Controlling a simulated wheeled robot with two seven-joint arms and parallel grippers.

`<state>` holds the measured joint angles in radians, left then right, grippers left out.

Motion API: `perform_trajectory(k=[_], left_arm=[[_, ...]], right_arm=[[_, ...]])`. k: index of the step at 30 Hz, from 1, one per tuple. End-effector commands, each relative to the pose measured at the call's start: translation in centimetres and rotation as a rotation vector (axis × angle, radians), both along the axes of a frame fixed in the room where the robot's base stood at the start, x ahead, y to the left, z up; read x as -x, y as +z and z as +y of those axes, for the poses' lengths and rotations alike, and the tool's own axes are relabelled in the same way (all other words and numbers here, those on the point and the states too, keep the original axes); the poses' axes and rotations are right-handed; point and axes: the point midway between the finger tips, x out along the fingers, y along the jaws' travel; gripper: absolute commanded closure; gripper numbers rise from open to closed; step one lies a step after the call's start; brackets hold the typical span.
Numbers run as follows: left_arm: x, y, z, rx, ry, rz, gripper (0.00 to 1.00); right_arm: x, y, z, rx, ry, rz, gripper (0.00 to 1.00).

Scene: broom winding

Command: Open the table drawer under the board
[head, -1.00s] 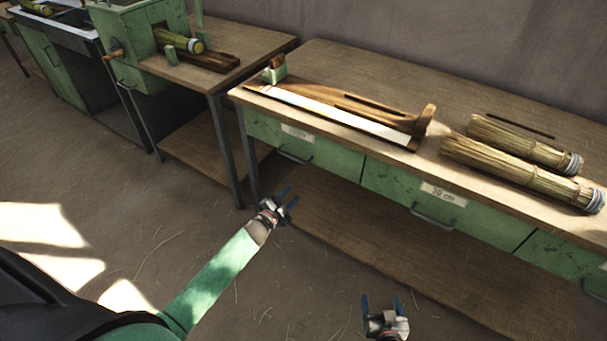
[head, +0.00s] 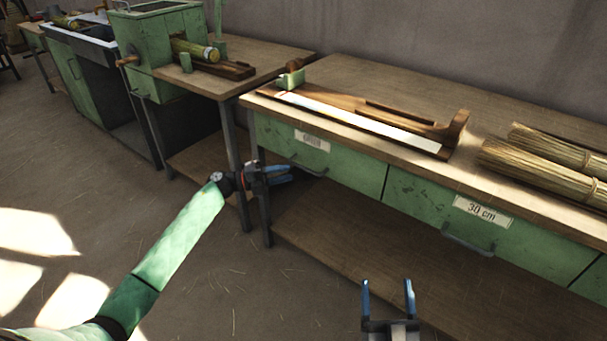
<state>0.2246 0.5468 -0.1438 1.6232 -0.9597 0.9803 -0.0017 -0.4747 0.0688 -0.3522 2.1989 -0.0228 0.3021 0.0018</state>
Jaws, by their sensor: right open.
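The board (head: 360,123), wooden with a white strip, lies on the tabletop near its front edge. Under it is a green drawer (head: 345,168) with a white label and a dark bar handle (head: 308,167); it looks shut. My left gripper (head: 288,174) is close to this handle, just below and left of it in the picture, with its blue fingers pointing right. Whether it touches the handle, and how far its jaws are apart, is unclear. My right gripper (head: 388,299) is open and empty, low in front of the table, apart from the drawers.
A second green drawer labelled 30 cm (head: 440,206) has its own handle (head: 468,244). A lower wooden shelf (head: 350,255) runs beneath. Straw bundles (head: 540,165) lie on the table at right. A bench with a green machine (head: 155,50) stands at left. The floor in front is clear.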

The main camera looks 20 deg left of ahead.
Motion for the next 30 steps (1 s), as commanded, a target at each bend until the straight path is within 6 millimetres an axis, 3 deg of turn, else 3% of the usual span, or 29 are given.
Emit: perform_trajectory(k=[15,27,30], left_arm=[[-2.7,0.9,-5.9,0.003,0.002,0.001,0.68],[-3.0,1.0,-6.5,0.002,0.003,0.002,0.68],[-3.0,1.0,-6.5,0.002,0.003,0.002,0.87]], right_arm=[[0.2,1.2,-0.1,-0.008,-0.002,-0.038,0.24],[0.1,1.5,-0.2,-0.01,-0.003,-0.045,0.24],[0.1,1.5,-0.2,-0.01,-0.003,-0.044,0.24]])
